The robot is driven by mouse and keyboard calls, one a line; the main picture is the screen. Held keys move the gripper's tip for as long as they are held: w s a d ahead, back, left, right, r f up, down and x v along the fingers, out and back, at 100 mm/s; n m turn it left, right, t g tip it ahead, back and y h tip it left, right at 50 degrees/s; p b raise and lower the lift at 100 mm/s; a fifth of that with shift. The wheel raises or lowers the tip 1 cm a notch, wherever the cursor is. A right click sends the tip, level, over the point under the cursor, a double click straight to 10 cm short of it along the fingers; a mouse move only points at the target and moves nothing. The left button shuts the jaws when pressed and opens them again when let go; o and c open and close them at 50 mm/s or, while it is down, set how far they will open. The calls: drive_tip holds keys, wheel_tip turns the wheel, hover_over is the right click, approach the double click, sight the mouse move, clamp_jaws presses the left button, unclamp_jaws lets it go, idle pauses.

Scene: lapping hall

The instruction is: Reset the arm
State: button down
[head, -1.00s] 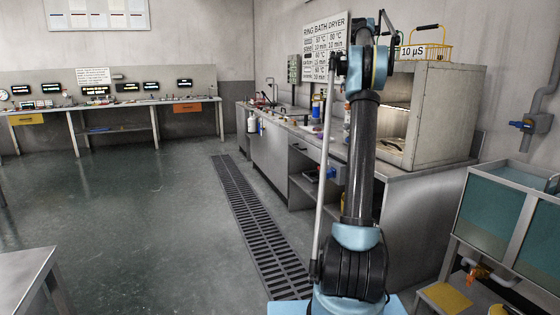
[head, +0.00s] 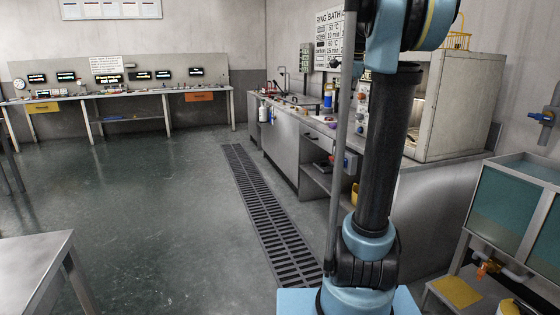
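My arm rises in front of the head camera, right of the picture's middle. Its lower joint is light blue, its link is dark and nearly upright, and its upper light-blue joint is cut off by the top edge. My gripper is outside the picture, so its fingers cannot be seen. No object of the task shows in contact with the visible arm links.
A grey counter (head: 281,145) with an oven-like cabinet (head: 460,105) stands behind and right of my arm. A tank (head: 508,205) is at the right edge. A table corner (head: 35,262) is at lower left. A floor grate (head: 262,205) crosses open floor. A bench (head: 150,93) lines the far wall.

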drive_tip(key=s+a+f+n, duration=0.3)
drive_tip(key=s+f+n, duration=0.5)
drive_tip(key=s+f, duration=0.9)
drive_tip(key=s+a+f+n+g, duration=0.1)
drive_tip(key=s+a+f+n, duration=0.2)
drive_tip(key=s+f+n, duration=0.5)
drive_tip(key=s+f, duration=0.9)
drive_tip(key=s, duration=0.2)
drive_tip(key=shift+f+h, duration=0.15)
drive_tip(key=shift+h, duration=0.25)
